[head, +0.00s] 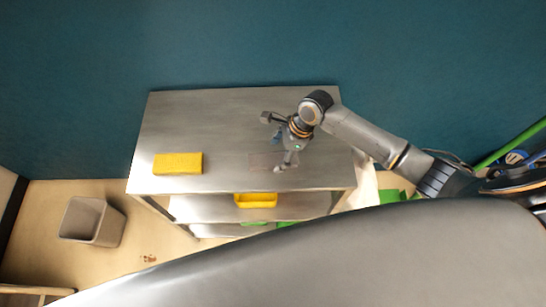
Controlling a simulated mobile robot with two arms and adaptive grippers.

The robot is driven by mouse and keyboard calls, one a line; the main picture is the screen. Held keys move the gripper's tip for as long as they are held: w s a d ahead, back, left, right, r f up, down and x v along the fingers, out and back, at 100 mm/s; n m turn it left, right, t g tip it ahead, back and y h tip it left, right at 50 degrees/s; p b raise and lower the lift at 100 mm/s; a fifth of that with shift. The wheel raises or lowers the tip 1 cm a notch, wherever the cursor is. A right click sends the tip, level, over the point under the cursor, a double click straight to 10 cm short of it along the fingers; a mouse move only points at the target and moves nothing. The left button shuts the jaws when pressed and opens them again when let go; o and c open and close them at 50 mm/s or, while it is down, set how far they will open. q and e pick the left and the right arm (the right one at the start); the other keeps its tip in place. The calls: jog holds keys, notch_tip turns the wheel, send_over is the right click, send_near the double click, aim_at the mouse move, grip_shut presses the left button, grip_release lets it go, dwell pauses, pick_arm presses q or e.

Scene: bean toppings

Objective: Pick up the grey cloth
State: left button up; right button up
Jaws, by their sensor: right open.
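A flat grey patch with a thin faint outline, which looks like the grey cloth (258,161), lies on the steel table top (215,115). It is nearly the same colour as the steel, so its edges are hard to make out. My right gripper (273,143) is over the table, beside and partly above the patch, with its two fingers spread wide and nothing between them. I cannot tell its height above the table. The gripper may hide part of the cloth. My left gripper is not in view.
A yellow block (178,163) like a sponge lies on the table's left part. A yellow tray (256,201) and green items (287,223) are on the shelves below. A grey bin (92,221) stands on the floor at left. A teal wall (230,45) is behind the table.

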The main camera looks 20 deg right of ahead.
jog(key=shift+x, duration=1.1)
jog(key=c, duration=1.2)
jog(key=shift+r, duration=0.15)
jog(key=shift+c, duration=0.2)
jog(key=shift+r, duration=0.25)
notch_tip(320, 180, up, 2)
jog(key=shift+r+b, duration=0.2)
jog(key=shift+b, duration=0.5)
jog(key=s+a+r+b, duration=0.1)
jog(key=s+a+r, duration=0.5)
jog(key=s+r, duration=0.4)
jog(key=shift+s+a, duration=0.4)
jog(key=shift+s, duration=0.75)
